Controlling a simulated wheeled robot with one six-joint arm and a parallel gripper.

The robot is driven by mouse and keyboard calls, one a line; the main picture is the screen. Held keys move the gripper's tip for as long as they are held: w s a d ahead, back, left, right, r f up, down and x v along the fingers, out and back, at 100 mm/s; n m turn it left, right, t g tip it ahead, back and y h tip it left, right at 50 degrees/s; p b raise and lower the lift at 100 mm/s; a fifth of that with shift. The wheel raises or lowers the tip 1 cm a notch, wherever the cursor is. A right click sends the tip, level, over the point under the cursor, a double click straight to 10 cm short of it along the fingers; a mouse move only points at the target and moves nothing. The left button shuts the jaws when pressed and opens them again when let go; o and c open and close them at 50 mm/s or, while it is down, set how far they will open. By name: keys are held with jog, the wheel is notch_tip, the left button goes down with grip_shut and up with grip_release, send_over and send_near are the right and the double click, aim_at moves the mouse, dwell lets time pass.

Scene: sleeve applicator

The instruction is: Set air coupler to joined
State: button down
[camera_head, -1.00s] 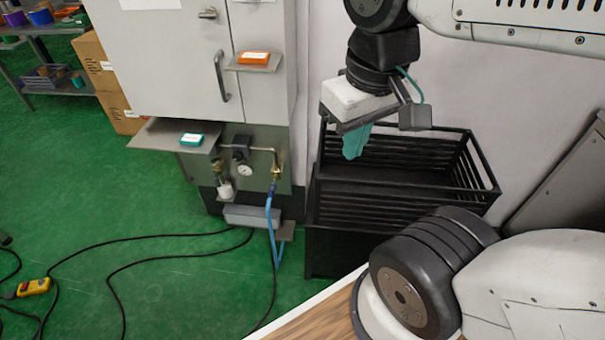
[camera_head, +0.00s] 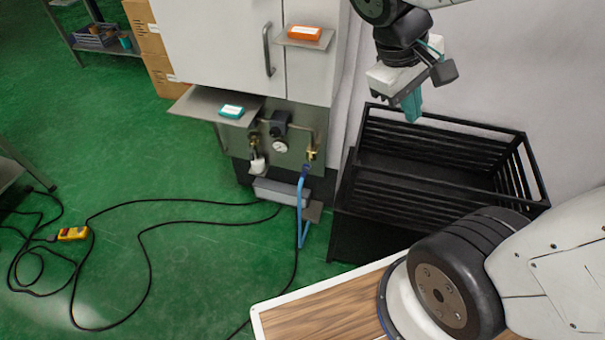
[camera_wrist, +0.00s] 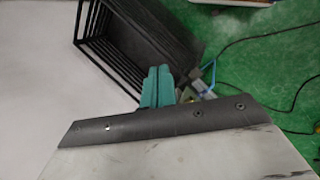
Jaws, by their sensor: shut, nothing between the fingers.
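The air coupler is at the grey panel low on the cabinet. A brass fitting (camera_head: 311,154) hangs at the end of the panel's pipe, and the blue hose (camera_head: 301,205) has its dark blue upper end just below it. The two are close; I cannot tell whether they touch. My gripper (camera_head: 412,106), with teal fingers, is shut and empty, above the black slatted bin and to the right of the coupler. In the wrist view the shut fingers (camera_wrist: 157,88) point toward the bin's side, and part of the blue hose (camera_wrist: 209,72) shows beyond them.
A black slatted bin (camera_head: 520,160) stands right of the panel. A pressure gauge (camera_head: 280,147) is on the panel. Black cables and a yellow device (camera_head: 73,233) lie on the green floor.

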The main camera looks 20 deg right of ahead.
jog(key=w+a+f+n+t+h, duration=0.2)
jog(key=w+f+n+t+h, duration=0.45)
jog(key=w+f+n, duration=1.05)
jog(key=w+a+f+n+t, duration=0.1)
jog(key=w+a+f+n, duration=0.2)
jog(key=f, duration=0.4)
jog(key=w+a+f+t, duration=0.2)
jog(key=w+a+f, duration=0.1)
jog(key=w+f, duration=0.3)
jog(key=n+t+y, duration=0.1)
jog(key=n+y, duration=0.3)
jog(key=n, duration=0.2)
send_near(305, 170)
jog(key=v, duration=0.4)
jog(key=shift+f, duration=0.35)
jog(key=x, duration=1)
jog(key=shift+w+d+r, duration=0.15)
